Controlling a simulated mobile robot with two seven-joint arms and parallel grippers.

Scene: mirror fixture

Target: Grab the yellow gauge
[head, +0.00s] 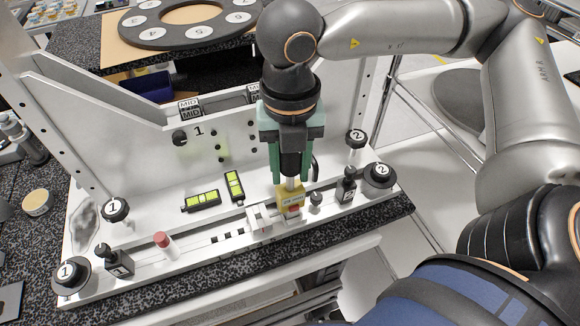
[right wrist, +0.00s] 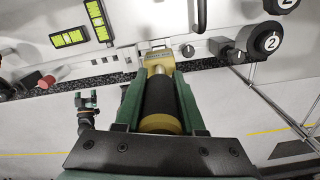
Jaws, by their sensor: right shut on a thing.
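The yellow gauge (head: 291,203) stands at the front rail of the white fixture, right of the middle, with a red spot low on its front. My right gripper (head: 290,176) comes down on it from above, its green fingers shut around the gauge's upright dark stem. In the right wrist view the gauge's yellow block (right wrist: 160,62) shows beyond the fingertips, and its black barrel lies between the green fingers (right wrist: 160,85). Its lower end is close to the rail; I cannot tell whether it touches. A small black and green shape, apparently my left gripper (right wrist: 87,101), shows there; its jaws are unclear.
The white fixture (head: 150,190) has a tall back panel close behind the gripper. Black knobs (head: 381,175), a white block (head: 258,217) and a red-topped peg (head: 165,244) stand along the front. Two yellow-green levels (head: 201,201) are left of the gauge. A numbered ring (head: 150,30) lies behind.

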